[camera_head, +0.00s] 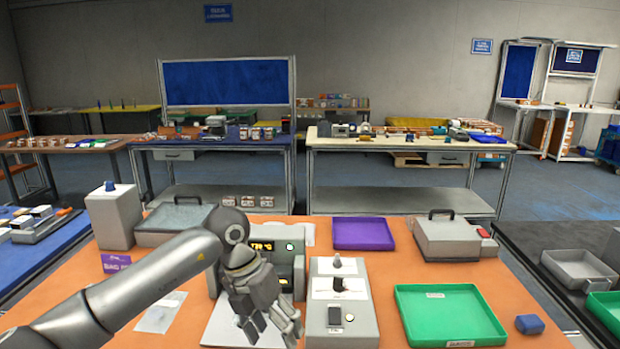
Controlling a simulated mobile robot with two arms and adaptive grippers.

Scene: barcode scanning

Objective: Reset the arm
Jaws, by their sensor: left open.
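My left arm comes in from the lower left, and my left gripper (270,328) hangs fingers-down over the front middle of the orange table (385,270). Its fingers are apart and I see nothing held between them. It is in front of a grey device with a lit display (262,245) and hides part of it and of the pale plate (222,322) below. A grey and white box-like unit (341,305) with a dark part on top stands just right of the gripper. My right gripper is not in view.
A green tray (450,315) and a purple tray (363,233) lie to the right. Grey cases with handles (449,240) stand at the back. A blue block (529,325) sits near the right edge. A white box (115,216) stands at the back left.

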